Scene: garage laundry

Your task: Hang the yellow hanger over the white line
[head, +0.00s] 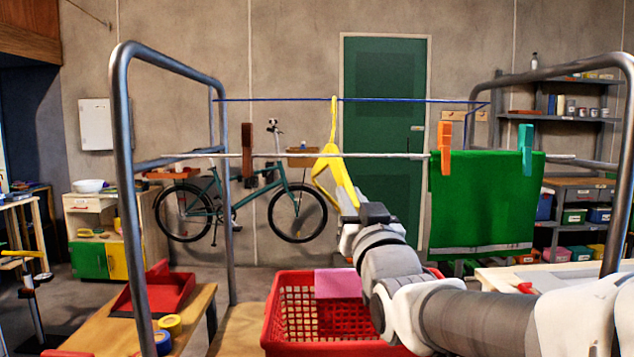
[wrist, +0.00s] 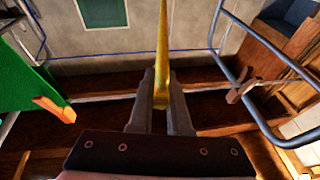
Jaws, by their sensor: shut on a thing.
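The yellow hanger (head: 338,178) is upright in my gripper (head: 362,212), held by its lower part, with its hook (head: 334,112) pointing up. In the wrist view my gripper (wrist: 160,95) is shut on the hanger (wrist: 162,50). The white line (head: 395,156) runs across the frame; in the head view the hanger's body crosses it and the hook stands above it. The line (wrist: 105,98) also shows beyond the fingers in the wrist view. I cannot tell whether hanger and line touch.
A green cloth (head: 480,205) hangs right, with an orange peg (head: 445,148) and a teal peg (head: 525,148). A brown peg (head: 247,150) is left. A blue line (head: 280,100) runs higher up behind. A red basket (head: 300,340) stands below. The line beside the hanger is clear.

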